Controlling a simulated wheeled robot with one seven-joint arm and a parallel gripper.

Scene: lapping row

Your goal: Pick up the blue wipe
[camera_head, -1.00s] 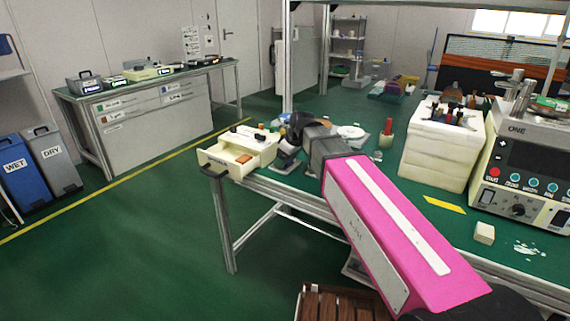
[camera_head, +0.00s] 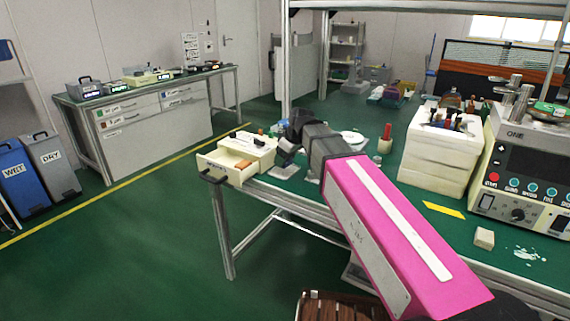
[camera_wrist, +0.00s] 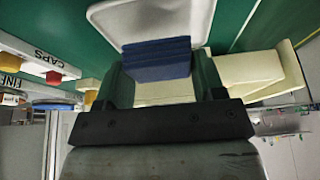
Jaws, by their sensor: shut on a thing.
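The blue wipe (camera_wrist: 157,58) is a folded dark blue block, seen in the wrist view. My gripper (camera_wrist: 160,78) has its two dark fingers on either side of it and is shut on it. A pale grey-white tray (camera_wrist: 150,18) lies just beyond the wipe; I cannot tell if the wipe still touches it. In the head view my gripper (camera_head: 285,158) is small and dark, over the left end of the green bench. I cannot make out the wipe there.
A cream drawer box (camera_head: 258,150) with its drawer open and an orange item inside stands left of my gripper. A white plate (camera_head: 352,138) and a red-topped bottle (camera_head: 385,138) stand right of it. A white block stack (camera_head: 435,165) and a machine (camera_head: 520,180) fill the right.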

